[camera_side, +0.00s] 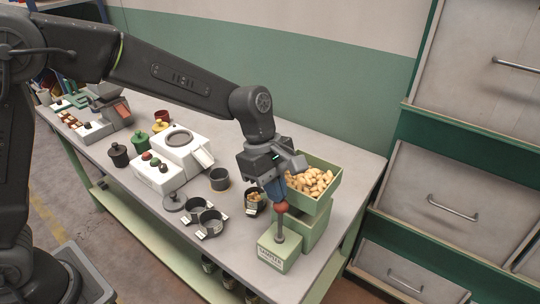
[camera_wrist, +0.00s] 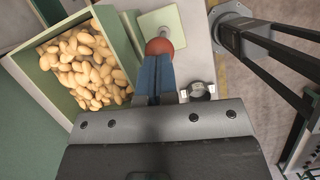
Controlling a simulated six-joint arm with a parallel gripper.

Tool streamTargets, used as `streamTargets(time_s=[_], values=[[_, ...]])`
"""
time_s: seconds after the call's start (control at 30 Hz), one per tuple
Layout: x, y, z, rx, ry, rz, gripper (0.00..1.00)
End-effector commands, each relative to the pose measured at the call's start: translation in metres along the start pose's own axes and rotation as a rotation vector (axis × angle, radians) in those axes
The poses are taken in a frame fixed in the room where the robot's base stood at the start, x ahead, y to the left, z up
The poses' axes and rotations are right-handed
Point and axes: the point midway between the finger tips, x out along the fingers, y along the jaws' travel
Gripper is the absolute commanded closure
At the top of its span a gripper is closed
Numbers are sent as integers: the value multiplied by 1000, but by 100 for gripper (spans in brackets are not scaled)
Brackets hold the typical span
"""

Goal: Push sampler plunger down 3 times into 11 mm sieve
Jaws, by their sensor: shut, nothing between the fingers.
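The sampler (camera_side: 279,253) is a pale green box with a label, near the front right of the bench. Its plunger rod stands up from the top and carries a red ball knob (camera_side: 281,207). The knob also shows in the wrist view (camera_wrist: 159,46). My gripper (camera_side: 276,194) is shut and empty, with blue fingers (camera_wrist: 153,72) pointing down at the knob. The tips are at or just above it; I cannot tell if they touch. A dark round sieve (camera_side: 254,206) with some nuts in it stands left of the sampler. Its size label is unreadable.
A green hopper of nuts (camera_side: 326,198) stands close behind the sampler. Two more dark sieves (camera_side: 209,219), a dark cup (camera_side: 220,179) and a white scale-like device (camera_side: 180,148) are to the left. The bench's front edge is close to the sampler.

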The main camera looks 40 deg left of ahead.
Motion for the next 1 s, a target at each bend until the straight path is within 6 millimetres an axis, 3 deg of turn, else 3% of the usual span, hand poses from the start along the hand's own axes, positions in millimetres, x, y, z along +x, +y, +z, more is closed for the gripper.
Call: streamTargets(time_s=[0.6,0.8,1.0], values=[[-122,1,0,-2,-4,8,100],[-138,1,1,-2,-4,7,100],[-140,0,1,-2,-4,6,100]])
